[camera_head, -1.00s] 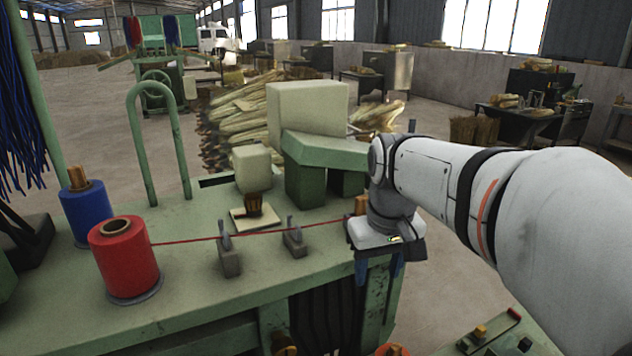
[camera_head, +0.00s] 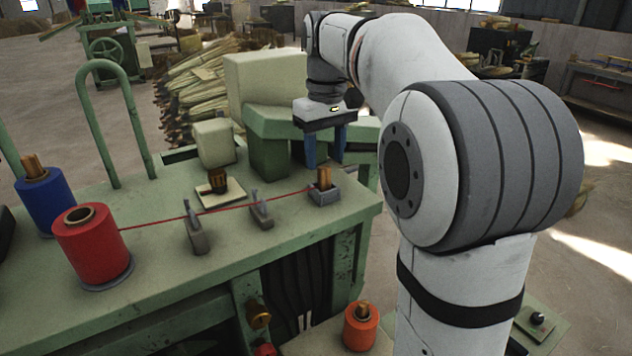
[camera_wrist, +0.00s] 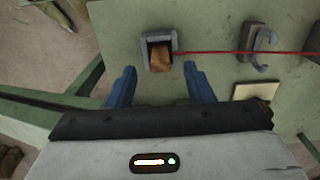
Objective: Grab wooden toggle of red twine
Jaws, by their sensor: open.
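The wooden toggle (camera_head: 324,178) stands upright in a small grey holder (camera_head: 324,195) near the right end of the green bench. Red twine (camera_head: 220,209) runs from the toggle past two grey posts to the red spool (camera_head: 92,245). My gripper (camera_head: 324,163) is open, pointing down, and seems behind and above the toggle. In the wrist view the toggle (camera_wrist: 160,58) sits in its square holder just beyond my two blue fingers (camera_wrist: 157,78), between their lines, and is not held. The twine (camera_wrist: 220,53) leaves it to the right.
The two grey posts (camera_head: 195,235) and (camera_head: 260,212) stand along the twine. A green raised block (camera_head: 270,150) and a cream block (camera_head: 266,82) are behind. A blue spool (camera_head: 46,200) is at left. The front right of the bench top is clear.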

